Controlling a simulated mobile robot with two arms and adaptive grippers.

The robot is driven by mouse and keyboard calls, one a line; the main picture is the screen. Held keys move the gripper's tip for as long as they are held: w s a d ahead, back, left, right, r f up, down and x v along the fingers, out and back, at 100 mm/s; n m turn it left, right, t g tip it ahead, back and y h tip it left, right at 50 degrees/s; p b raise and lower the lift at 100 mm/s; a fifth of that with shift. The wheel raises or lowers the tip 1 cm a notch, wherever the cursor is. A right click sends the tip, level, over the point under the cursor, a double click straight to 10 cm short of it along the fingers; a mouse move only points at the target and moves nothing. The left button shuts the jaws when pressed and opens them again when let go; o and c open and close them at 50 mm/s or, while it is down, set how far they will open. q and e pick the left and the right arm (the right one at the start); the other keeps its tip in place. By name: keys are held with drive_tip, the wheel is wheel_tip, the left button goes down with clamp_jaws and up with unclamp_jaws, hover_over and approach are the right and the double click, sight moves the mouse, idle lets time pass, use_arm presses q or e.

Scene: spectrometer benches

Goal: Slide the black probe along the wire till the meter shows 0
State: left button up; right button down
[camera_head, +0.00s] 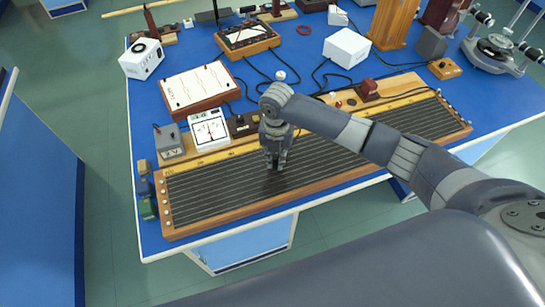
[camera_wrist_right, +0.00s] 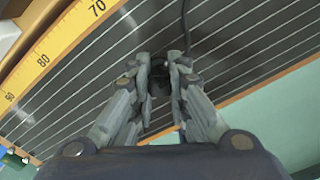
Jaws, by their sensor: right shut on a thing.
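The wire board (camera_head: 215,213) is a long dark panel in a wooden frame with several thin parallel wires; it also fills the wrist view (camera_wrist_right: 245,45). My right gripper (camera_head: 275,165) points down over the board, left of its middle. In the wrist view the gripper (camera_wrist_right: 160,75) is shut on the black probe (camera_wrist_right: 159,84), which is mostly hidden by the fingers. I cannot tell whether its tip touches a wire. The meter (camera_head: 210,128) is a white dial box behind the board's left part; its reading is too small to tell. My left gripper is not in view.
A yellow scale (camera_wrist_right: 65,35) with 70, 80 and 90 runs along the board's edge. A grey box (camera_head: 170,143) stands left of the meter. A black cable (camera_wrist_right: 186,25) runs near the gripper. White boxes (camera_head: 346,48) and other instruments crowd the blue table's back.

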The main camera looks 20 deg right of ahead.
drive_tip(key=shift+d, duration=1.15)
drive_tip(key=shift+s+f+p, duration=0.25)
drive_tip(key=shift+f+p, duration=0.1)
idle(2.3)
idle(1.4)
drive_tip(key=c, duration=1.5)
unclamp_jaws()
drive_tip(key=shift+w, duration=0.1)
drive_tip(key=shift+o, duration=0.2)
drive_tip(key=shift+w, duration=0.15)
drive_tip(key=shift+r, duration=0.1)
